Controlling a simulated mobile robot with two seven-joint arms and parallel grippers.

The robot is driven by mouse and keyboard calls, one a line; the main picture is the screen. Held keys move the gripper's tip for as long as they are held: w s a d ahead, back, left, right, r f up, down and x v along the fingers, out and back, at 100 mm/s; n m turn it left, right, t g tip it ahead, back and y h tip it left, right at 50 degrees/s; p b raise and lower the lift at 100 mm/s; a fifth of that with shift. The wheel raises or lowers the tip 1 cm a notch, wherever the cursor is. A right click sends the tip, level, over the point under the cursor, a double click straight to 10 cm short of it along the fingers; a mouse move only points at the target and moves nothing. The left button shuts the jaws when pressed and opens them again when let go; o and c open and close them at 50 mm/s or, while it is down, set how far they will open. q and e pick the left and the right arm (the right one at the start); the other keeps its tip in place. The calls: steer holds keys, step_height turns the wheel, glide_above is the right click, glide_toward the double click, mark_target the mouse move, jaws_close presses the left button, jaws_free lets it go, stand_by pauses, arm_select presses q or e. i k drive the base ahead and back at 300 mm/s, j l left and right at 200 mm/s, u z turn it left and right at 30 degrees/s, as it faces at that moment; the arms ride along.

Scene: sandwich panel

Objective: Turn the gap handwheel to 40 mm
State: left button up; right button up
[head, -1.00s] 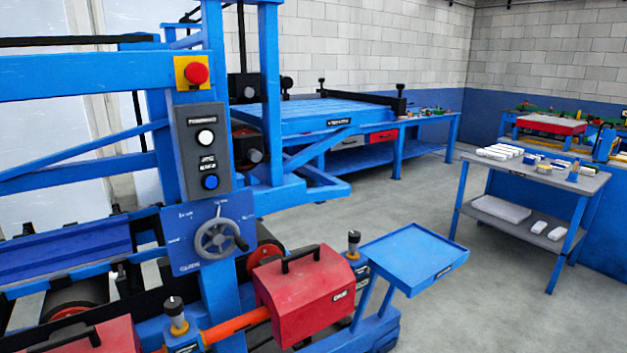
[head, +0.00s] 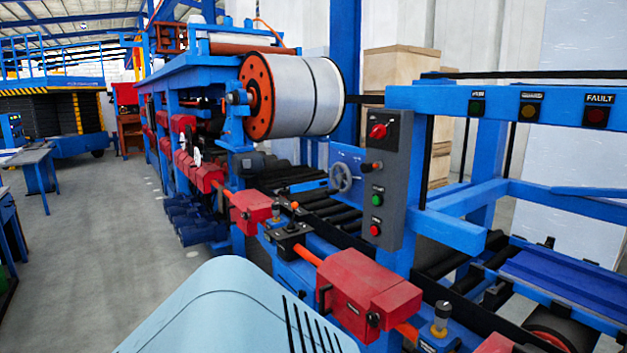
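A small grey handwheel (head: 341,178) sits on a blue plate beside a grey control box, near the middle of the head view. It is small here, and I cannot read a scale or value beside it. I cannot tell whether it is the gap handwheel. Neither of my grippers is in view.
The grey control box (head: 387,185) carries a red rotary knob, a green button and a red button. Red housings (head: 362,292) line the machine's near side. A large white roll (head: 296,96) is mounted beyond. Open grey floor (head: 110,230) lies to the left.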

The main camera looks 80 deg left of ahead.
mark_target(338, 178)
steer(key=u, duration=2.45)
